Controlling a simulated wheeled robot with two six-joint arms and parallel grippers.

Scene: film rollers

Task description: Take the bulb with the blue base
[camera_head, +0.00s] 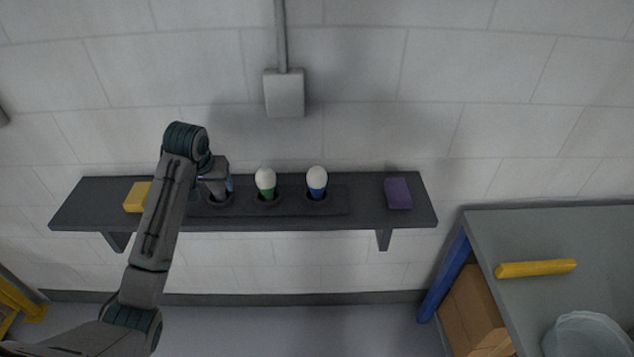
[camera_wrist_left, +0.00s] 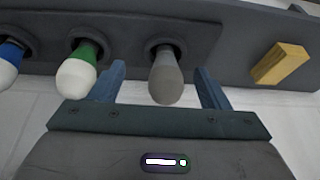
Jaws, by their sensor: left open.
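The bulb with the blue base (camera_head: 317,182) stands upright in the right-hand hole of a dark holder on the wall shelf. Its white top and blue base also show at the left edge of the left wrist view (camera_wrist_left: 9,62). A white bulb with a green base (camera_head: 265,183) stands in the middle hole. My left gripper (camera_head: 220,187) is open at the left-hand hole. In the left wrist view its blue fingers (camera_wrist_left: 159,72) lie either side of a grey bulb (camera_wrist_left: 165,82); I cannot tell whether they touch it. The gripper mostly hides that bulb in the head view.
The dark shelf (camera_head: 362,215) also carries a yellow block (camera_head: 136,197) at left and a purple block (camera_head: 398,193) at right. A grey wall box (camera_head: 284,93) hangs above. A table (camera_head: 600,232) at right holds a yellow bar (camera_head: 536,268) and a clear bin (camera_head: 588,335).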

